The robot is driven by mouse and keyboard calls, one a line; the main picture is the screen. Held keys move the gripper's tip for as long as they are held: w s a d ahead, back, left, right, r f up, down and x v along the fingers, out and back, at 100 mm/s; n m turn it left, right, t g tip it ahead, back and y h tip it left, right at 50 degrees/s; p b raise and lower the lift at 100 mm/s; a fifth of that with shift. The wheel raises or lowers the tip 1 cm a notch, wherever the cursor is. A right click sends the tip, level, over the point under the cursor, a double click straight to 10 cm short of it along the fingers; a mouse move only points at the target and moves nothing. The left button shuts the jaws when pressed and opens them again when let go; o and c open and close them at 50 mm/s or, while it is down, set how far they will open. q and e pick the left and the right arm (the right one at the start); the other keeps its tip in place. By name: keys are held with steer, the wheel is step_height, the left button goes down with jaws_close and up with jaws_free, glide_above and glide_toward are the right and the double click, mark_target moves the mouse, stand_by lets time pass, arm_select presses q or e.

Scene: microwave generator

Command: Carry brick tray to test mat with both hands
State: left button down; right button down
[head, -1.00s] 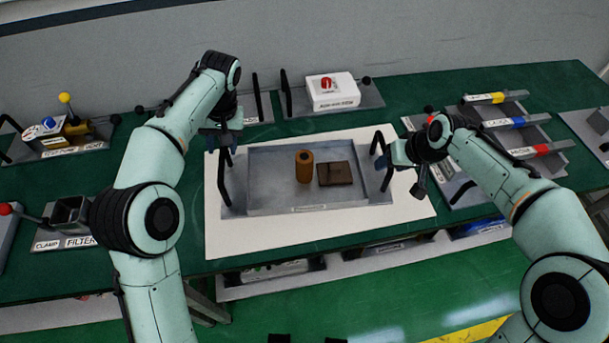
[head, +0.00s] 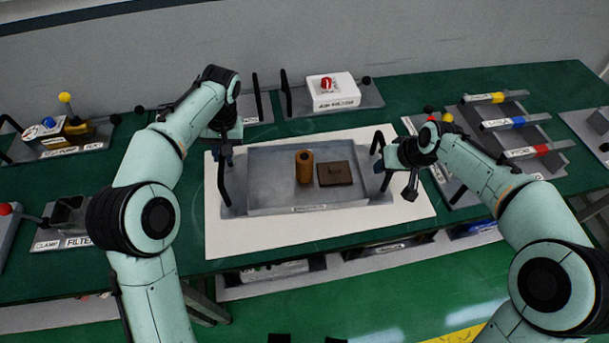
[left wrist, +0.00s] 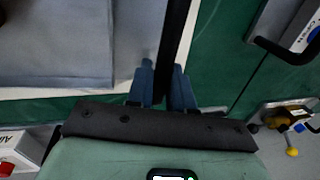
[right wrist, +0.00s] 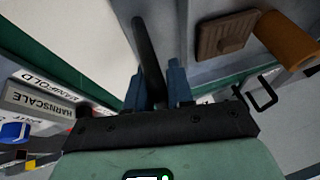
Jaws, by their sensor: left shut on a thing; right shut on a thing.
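The grey brick tray (head: 265,200) is over the white test mat (head: 240,240), with black handles at its left and right ends. I cannot tell whether it touches the mat. An orange-brown cylinder (head: 304,168) stands in it beside a flat dark brown block (head: 335,174). My left gripper (head: 226,155) is at the left handle (head: 222,180); in the left wrist view its blue fingers (left wrist: 163,85) are shut around the black bar. My right gripper (head: 384,158) is at the right handle; in the right wrist view its fingers (right wrist: 155,85) are shut around the bar (right wrist: 146,50).
Behind the tray stands a white box with a red knob (head: 328,88). Fixtures with yellow, blue and red handles (head: 505,124) lie at right. A fixture with a yellow ball (head: 65,98) and a clamp filter (head: 68,215) are at left. The mat's front strip is bare.

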arm_select(q)
steer(key=shift+r, duration=0.1)
arm_select(e)
steer(key=shift+r, duration=0.15)
